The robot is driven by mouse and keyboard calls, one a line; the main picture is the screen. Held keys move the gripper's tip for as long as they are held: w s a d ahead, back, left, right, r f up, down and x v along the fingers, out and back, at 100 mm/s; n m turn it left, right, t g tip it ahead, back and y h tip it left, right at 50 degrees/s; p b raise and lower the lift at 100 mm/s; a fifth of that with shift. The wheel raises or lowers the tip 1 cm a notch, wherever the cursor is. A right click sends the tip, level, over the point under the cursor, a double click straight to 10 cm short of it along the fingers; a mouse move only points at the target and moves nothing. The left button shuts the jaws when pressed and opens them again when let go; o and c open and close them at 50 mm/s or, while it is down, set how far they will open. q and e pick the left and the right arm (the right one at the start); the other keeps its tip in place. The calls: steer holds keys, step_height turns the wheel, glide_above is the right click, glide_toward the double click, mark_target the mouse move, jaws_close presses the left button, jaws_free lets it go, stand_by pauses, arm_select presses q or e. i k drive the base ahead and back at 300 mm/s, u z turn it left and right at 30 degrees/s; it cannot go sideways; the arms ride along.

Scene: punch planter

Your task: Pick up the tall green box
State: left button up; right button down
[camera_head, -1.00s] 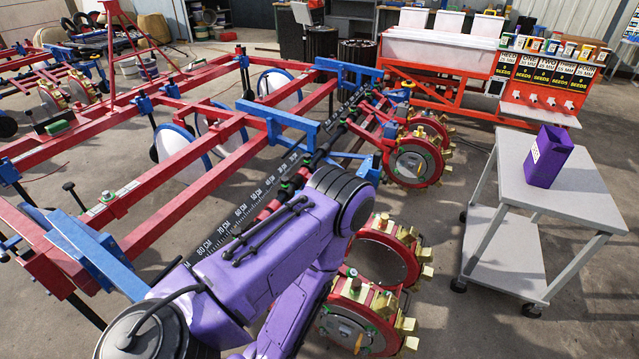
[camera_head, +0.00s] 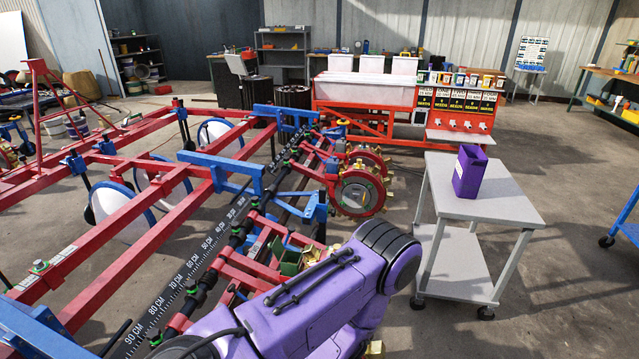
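I cannot make out a tall green box in the head view. A tall purple box (camera_head: 469,172) with an open top and a pale label stands upright on the grey cart (camera_head: 505,205). A small olive-green piece (camera_head: 291,261) shows on the planter, partly behind my purple arm; I cannot tell what it is. My arm comes in from the bottom edge and bends over the planter's near end. Neither gripper is in view.
The red and blue planter frame (camera_head: 130,205) fills the left, with a ruler bar and punch wheels (camera_head: 358,193). A seed stand (camera_head: 455,110) with small coloured boxes on top stands behind the cart. A blue-framed piece (camera_head: 625,225) is at the right edge. Open floor lies around the cart.

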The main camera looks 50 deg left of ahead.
mark_target(292, 262)
steer(key=z, duration=0.25)
steer(key=i, duration=0.75)
steer(key=u, duration=2.55)
steer(key=i, duration=0.5)
steer(key=u, duration=0.1)
steer(key=k, duration=0.5)
steer(key=z, duration=1.55)
steer(key=i, duration=0.7)
steer(key=u, duration=1.6)
